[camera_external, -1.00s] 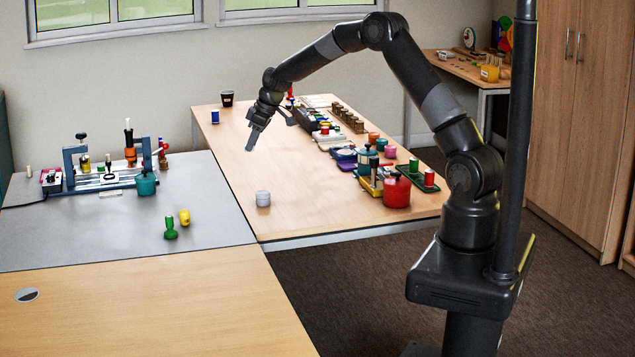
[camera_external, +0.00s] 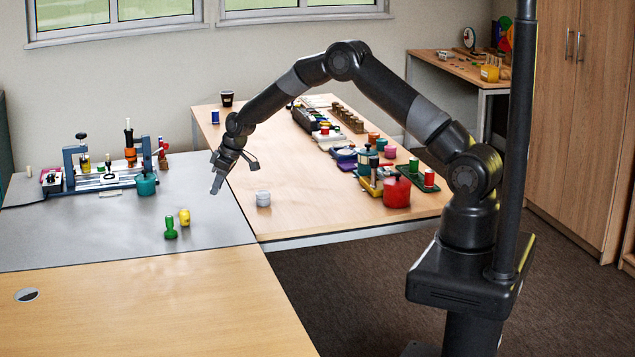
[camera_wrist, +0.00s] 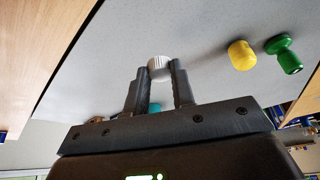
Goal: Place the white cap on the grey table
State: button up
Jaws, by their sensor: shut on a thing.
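My gripper (camera_external: 217,186) is above the right part of the grey table (camera_external: 110,230), close to its edge with the wooden table. In the wrist view, my gripper (camera_wrist: 164,82) is shut on the white cap (camera_wrist: 158,66), a small ribbed cap held between the fingertips. In that view the grey table top (camera_wrist: 205,30) lies beyond the cap. The cap is held above the table, apart from it as far as I can tell. In the external view the cap is too small to make out at the fingertips.
A yellow piece (camera_external: 184,217) and a green piece (camera_external: 170,228) stand on the grey table near my gripper. A blue-framed stand (camera_external: 105,175) and a teal pot (camera_external: 146,184) are farther left. A white jar (camera_external: 263,199) stands on the wooden table (camera_external: 310,215). The grey table's front left is clear.

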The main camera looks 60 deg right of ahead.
aim_at(214, 211)
jog(key=shift+w+a+f, duration=0.45)
jog(key=shift+a+f, duration=0.05)
jog(key=shift+a, duration=0.15)
jog(key=shift+f, duration=2)
jog(key=shift+f, duration=0.1)
jog(key=o, duration=1)
jog(key=shift+c, duration=0.2)
